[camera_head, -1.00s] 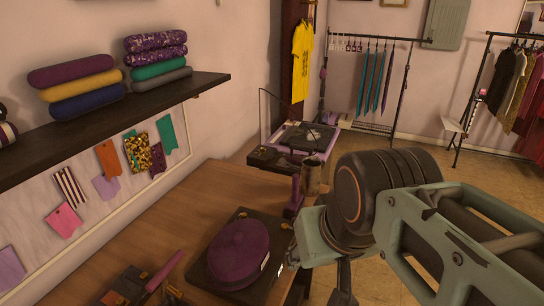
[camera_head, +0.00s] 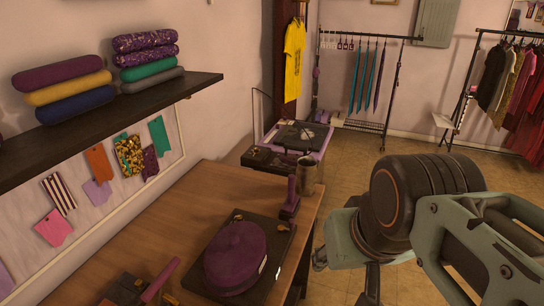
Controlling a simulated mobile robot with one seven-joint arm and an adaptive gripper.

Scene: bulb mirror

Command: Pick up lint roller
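I cannot say for sure which object is the lint roller. A tool with a purple-pink handle (camera_head: 160,280) lies at the front left of the wooden table, partly cut off by the bottom edge. A purple upright piece (camera_head: 291,192) stands on a dark foot near the table's right edge, beside a metal cup. My gripper (camera_head: 345,272) hangs right of the table, past its edge and apart from both. Its two dark fingers look spread, with nothing visible between them; the arm hides part of it.
A purple hat (camera_head: 235,258) sits on a dark board on the wooden table (camera_head: 165,225). The metal cup (camera_head: 307,175) and a dark machine (camera_head: 270,158) stand at the far end. A shelf (camera_head: 110,122) with rolled fabric runs along the left wall. The floor beyond is open.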

